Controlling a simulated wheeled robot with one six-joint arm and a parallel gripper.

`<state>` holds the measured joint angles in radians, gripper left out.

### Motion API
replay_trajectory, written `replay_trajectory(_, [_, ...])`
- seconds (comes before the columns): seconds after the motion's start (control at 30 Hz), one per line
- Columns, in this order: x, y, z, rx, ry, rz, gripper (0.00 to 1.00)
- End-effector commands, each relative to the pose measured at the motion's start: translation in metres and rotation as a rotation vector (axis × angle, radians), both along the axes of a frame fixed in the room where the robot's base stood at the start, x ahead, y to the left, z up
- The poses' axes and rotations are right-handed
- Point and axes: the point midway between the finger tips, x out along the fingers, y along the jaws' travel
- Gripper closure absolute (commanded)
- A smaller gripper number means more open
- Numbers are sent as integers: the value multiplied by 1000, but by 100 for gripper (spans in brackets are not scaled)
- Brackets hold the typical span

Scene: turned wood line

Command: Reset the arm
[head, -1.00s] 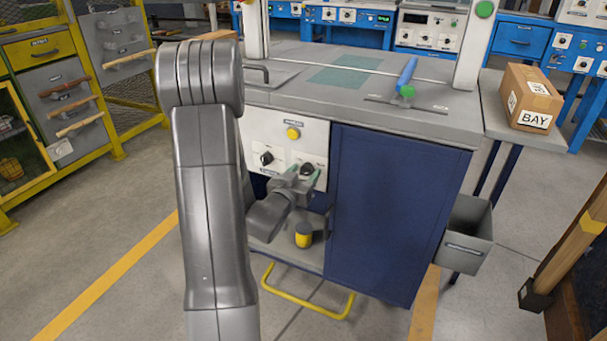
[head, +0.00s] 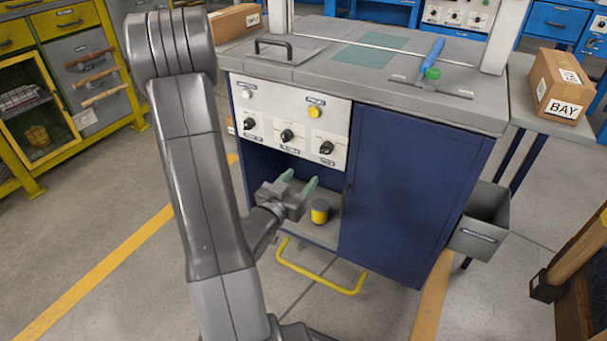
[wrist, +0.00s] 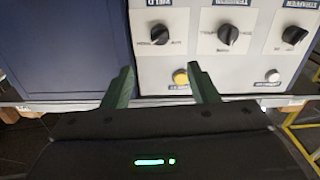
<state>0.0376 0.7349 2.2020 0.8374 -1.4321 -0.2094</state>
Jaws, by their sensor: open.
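My gripper (head: 299,181) is open and empty, with its two green fingers apart. In the head view it is in front of the workbench's lower opening, below the white control panel (head: 270,133). The panel carries several black knobs, and a yellow button (head: 314,112) near its upper right. In the wrist view the fingers (wrist: 164,85) point toward the panel, which appears upside down with its knobs (wrist: 228,34) and the yellow button (wrist: 181,77). No object is between the fingers.
A yellow and black container (head: 320,211) stands on the shelf behind the gripper. A dark blue door (head: 410,190) is to the right. A yellow rail (head: 320,280) sticks out low in front. A grey bin (head: 480,225) hangs at the right side.

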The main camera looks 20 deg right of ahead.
Motion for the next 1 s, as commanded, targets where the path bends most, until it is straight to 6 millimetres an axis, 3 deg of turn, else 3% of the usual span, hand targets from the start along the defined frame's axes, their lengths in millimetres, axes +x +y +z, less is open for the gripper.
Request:
replay_trajectory(0.5, [5, -6, 0, 0, -1, -1, 46])
replay_trajectory(1.0, [60, -72, -1, 0, -3, -4, 46])
